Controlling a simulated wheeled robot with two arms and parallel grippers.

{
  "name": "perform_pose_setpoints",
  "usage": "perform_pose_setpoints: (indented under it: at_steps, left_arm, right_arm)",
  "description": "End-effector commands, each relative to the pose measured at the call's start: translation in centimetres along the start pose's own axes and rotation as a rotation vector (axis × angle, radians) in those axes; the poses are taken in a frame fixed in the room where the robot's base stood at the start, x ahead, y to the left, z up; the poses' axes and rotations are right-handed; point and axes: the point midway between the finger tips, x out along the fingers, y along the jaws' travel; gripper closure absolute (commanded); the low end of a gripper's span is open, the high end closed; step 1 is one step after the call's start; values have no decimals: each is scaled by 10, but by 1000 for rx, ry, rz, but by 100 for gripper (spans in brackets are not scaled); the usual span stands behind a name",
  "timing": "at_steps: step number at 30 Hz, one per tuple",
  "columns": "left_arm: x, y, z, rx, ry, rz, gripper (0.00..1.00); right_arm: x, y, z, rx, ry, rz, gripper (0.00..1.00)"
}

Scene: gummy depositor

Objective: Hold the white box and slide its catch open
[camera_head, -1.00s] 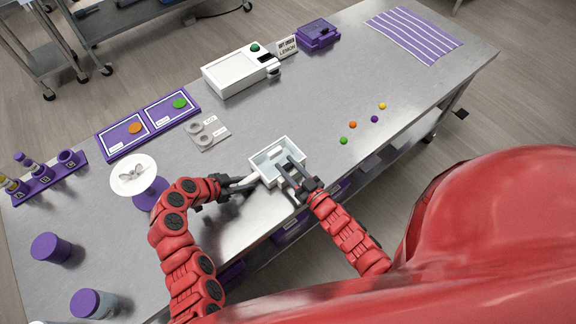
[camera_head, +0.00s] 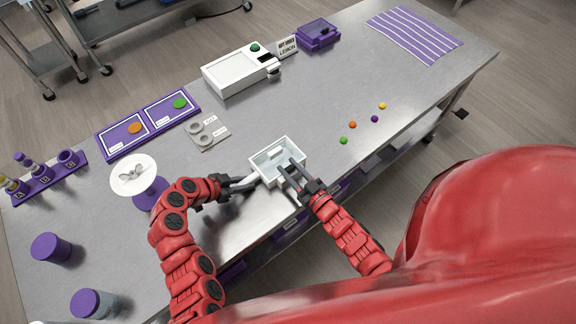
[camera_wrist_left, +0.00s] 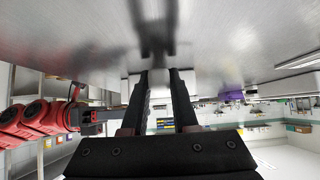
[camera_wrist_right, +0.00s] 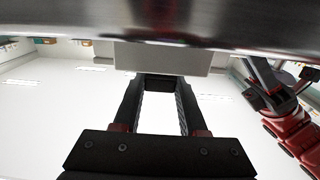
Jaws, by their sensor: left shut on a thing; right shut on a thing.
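The white box (camera_head: 289,145) is an open-topped tray with a pale inside, near the front edge of the table in the head view. It also shows above the fingers in the right wrist view (camera_wrist_right: 162,58). My left gripper (camera_head: 245,182) is shut on a white handle-like part at the box's left side. My right gripper (camera_head: 289,170) is shut on a part at the box's near right side. The fingers hide that part, so I cannot tell the catch's position. In the left wrist view, the left gripper's fingers (camera_wrist_left: 159,76) stand a little apart.
Several coloured gummies (camera_head: 353,125) lie to the right. A white machine (camera_head: 240,70) stands at the back.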

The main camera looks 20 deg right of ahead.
Motion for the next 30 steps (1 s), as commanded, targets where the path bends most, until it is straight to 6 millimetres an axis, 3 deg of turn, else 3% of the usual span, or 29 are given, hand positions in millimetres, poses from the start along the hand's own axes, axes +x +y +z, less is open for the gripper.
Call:
perform_pose_setpoints:
  at_steps: [2,9,10,15,24,30]
  left_arm:
    - [0,0,2,-1,-3,-1,100]
    - [-1,-2,2,-1,-4,-5,100]
    - [-1,-2,2,-1,-4,-5,100]
    - [0,-1,2,-1,-4,-4,100]
    - [0,-1,1,0,-3,-2,100]
    - [0,0,1,-1,-3,-1,100]
  right_arm:
    - [-11,1,3,0,-7,3,100]
    - [-11,1,2,0,-5,3,100]
    - [-11,1,2,0,-5,3,53]
    - [-10,0,1,0,-3,2,28]
    - [-12,0,1,0,-2,1,28]
    - [-40,0,1,2,-2,2,28]
